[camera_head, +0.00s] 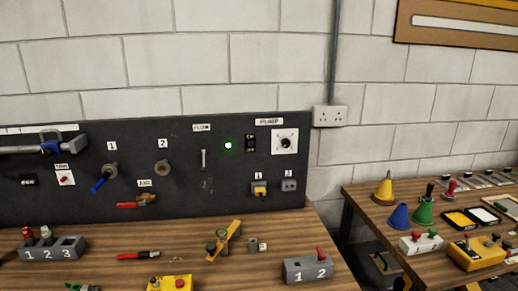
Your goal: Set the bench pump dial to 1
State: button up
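The pump dial (285,143) is a small dark knob on a white square plate, at the upper right of the dark bench panel (215,185). A label reading PUMP (269,122) sits above it. The marks around the knob are too small to read, so I cannot tell its setting. A dark module (251,143) with small markings is just left of the dial plate. My gripper is not in view, and nothing covers the dial.
A green light (228,146) glows on the panel. On the bench (213,273) stand a grey 1-2 block (307,270), a yellow-handled tool (224,241) and a yellow button box (170,284). A second table (378,208) with cones is at right, beyond a gap.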

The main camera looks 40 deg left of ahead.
aim_at(286, 142)
jog(key=u, duration=2.6)
jog(key=i, duration=1)
